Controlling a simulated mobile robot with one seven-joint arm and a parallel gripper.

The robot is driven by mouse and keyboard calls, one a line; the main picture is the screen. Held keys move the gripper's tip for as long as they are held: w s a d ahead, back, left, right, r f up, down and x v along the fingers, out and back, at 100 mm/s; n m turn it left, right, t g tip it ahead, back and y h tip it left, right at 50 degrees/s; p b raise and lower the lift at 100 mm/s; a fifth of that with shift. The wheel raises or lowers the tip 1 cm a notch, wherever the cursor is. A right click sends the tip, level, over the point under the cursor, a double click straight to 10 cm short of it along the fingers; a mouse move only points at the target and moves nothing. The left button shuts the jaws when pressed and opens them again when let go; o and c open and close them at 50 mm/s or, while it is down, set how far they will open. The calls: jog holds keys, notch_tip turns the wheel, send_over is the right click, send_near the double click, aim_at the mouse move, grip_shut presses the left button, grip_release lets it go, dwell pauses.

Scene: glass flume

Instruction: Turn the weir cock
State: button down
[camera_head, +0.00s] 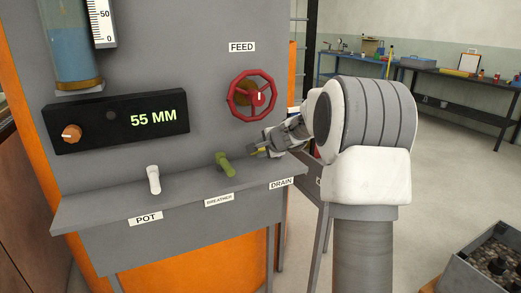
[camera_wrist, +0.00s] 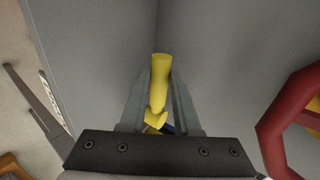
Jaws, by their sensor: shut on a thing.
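My gripper (camera_head: 262,149) is shut on a yellow cock handle (camera_wrist: 159,85) above the DRAIN label (camera_head: 281,183). In the wrist view my gripper (camera_wrist: 160,76) has one finger on each side of the handle. In the head view only a small bit of the yellow handle shows, the rest being hidden by my fingers. A green cock (camera_head: 225,163) stands to the left above the BREATHER label (camera_head: 219,200), and a white cock (camera_head: 153,180) above the POT label (camera_head: 146,219). No label reading weir can be made out.
A red FEED handwheel (camera_head: 251,94) is close above my gripper; it also shows at the right of the wrist view (camera_wrist: 287,117). A black box (camera_head: 116,121) reads 55 MM and has an orange knob (camera_head: 71,133). A grey crate (camera_head: 482,272) stands at lower right.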

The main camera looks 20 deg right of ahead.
jog(key=shift+s+d+f+n+y+b, duration=0.15)
jog(key=shift+s+d+n+y+b, duration=0.2)
jog(key=shift+b, duration=0.35)
jog(key=shift+s+n+y+b, duration=0.3)
jog(key=shift+n+y+b, duration=0.35)
jog(key=n+y, duration=0.1)
jog(key=s+d+n+g+y, duration=0.1)
jog(key=shift+s+r+n, duration=0.2)
jog(key=shift+n, duration=0.1)
jog(key=shift+s+d+n+y, duration=0.1)
jog(key=shift+s+n+y, duration=0.1)
jog(key=shift+n+y, duration=0.25)
jog(key=c, duration=0.6)
grip_release()
jog(key=shift+s, duration=0.1)
